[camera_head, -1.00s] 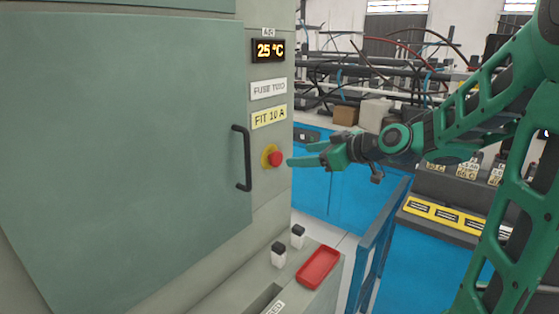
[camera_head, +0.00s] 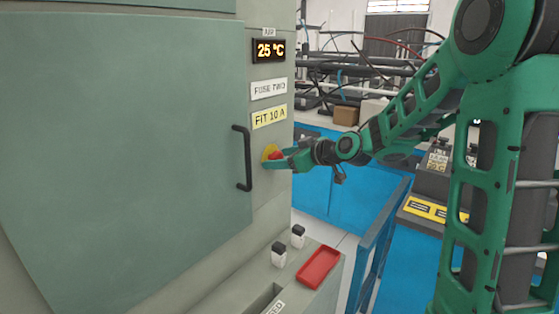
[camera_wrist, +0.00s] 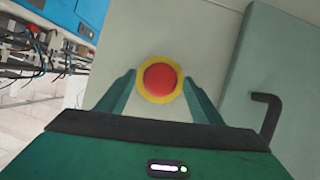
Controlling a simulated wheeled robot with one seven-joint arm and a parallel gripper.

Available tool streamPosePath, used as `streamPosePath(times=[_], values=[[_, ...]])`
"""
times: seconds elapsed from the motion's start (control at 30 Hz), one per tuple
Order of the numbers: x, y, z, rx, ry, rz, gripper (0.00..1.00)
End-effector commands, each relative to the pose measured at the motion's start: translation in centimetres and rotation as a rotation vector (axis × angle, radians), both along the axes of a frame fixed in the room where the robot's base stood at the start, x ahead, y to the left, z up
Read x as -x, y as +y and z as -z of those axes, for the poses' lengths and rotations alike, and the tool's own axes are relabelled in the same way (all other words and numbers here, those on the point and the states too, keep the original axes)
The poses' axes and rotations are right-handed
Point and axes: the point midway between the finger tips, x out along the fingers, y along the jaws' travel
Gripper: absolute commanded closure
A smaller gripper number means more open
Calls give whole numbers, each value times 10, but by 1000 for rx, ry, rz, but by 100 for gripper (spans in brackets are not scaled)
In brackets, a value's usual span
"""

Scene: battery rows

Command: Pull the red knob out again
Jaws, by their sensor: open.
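The red knob (camera_wrist: 160,79) sits on a yellow round plate (camera_wrist: 160,98) on the cabinet's grey front panel. In the head view the red knob (camera_head: 276,155) is partly hidden by my gripper (camera_head: 274,160). My gripper's green fingers reach to the panel around the knob. In the wrist view my gripper (camera_wrist: 160,88) is open, with one finger on each side of the knob and a gap to it on both sides.
A black door handle (camera_head: 244,158) is just left of the knob. Below are a red tray (camera_head: 319,267) and two small white fuses with black tops (camera_head: 278,258) on a ledge. A blue rail (camera_head: 378,240) stands to the right.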

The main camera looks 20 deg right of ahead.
Motion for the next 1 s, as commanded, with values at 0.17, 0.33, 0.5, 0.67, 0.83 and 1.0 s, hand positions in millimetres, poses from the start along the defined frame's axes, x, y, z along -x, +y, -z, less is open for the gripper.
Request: streamPosePath(times=[0.17,0.33,0.5,0.67,0.83,1.0], values=[[0,0,0,0,0,0,56],[0,0,0,0,0,0,97],[8,-7,-1,1,0,3,99],[18,-13,0,1,1,1,99],[18,-13,0,0,2,2,99],[17,-12,0,1,1,1,40]])
